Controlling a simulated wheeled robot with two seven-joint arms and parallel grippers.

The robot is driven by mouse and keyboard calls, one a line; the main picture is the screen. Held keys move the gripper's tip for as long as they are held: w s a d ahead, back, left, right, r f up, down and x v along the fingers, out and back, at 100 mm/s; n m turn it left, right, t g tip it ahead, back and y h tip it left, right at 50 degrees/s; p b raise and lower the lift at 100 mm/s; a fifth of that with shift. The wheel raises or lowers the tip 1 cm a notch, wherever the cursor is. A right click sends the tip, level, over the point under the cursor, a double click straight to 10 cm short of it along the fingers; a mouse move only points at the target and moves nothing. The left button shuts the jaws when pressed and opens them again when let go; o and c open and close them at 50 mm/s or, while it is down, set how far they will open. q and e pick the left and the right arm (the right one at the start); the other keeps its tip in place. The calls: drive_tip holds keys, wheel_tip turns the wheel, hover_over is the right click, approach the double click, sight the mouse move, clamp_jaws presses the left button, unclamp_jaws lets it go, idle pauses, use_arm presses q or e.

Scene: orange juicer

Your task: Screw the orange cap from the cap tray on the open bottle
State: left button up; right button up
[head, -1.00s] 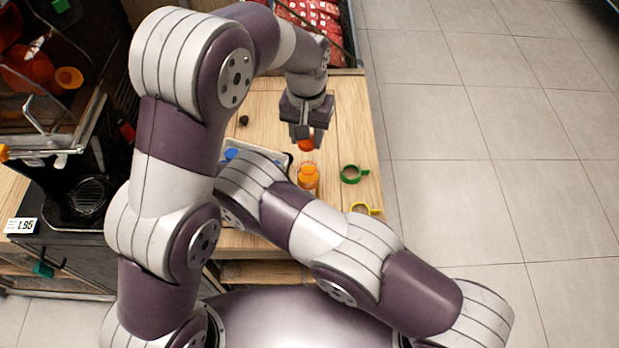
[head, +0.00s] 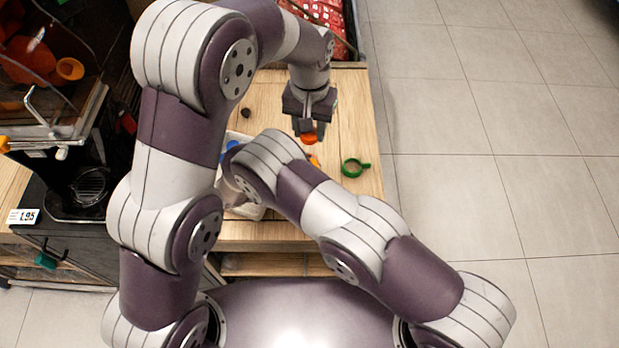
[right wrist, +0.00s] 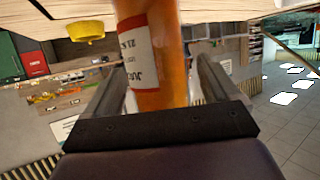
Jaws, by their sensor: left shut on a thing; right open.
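My left gripper (head: 311,130) is shut on the orange cap (head: 309,139) and holds it above the wooden table. The orange bottle (head: 314,160) is just below the cap in the head view, mostly hidden by my right arm. In the right wrist view the bottle (right wrist: 155,60), with a white label, stands between the two fingers of my right gripper (right wrist: 160,85), which is open around it. The bottle's mouth is not visible there. The light cap tray (head: 250,212) is partly covered by my right arm; a blue cap (head: 232,146) shows in it.
A green ring with a handle (head: 354,167) lies right of the bottle. A yellow piece (right wrist: 86,31) shows in the right wrist view. A small dark object (head: 246,113) lies at the back left. The juicer (head: 75,170) stands left. The table's right strip is mostly clear.

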sight(309, 143)
use_arm(q)
drive_tip(key=shift+f, duration=0.1)
use_arm(e)
drive_tip(key=c, duration=1.5)
use_arm(q)
drive_tip(key=shift+s+f, duration=0.1)
drive_tip(key=shift+f, duration=2.35)
drive_tip(key=shift+f, duration=0.85)
drive_tip(key=shift+f, duration=0.55)
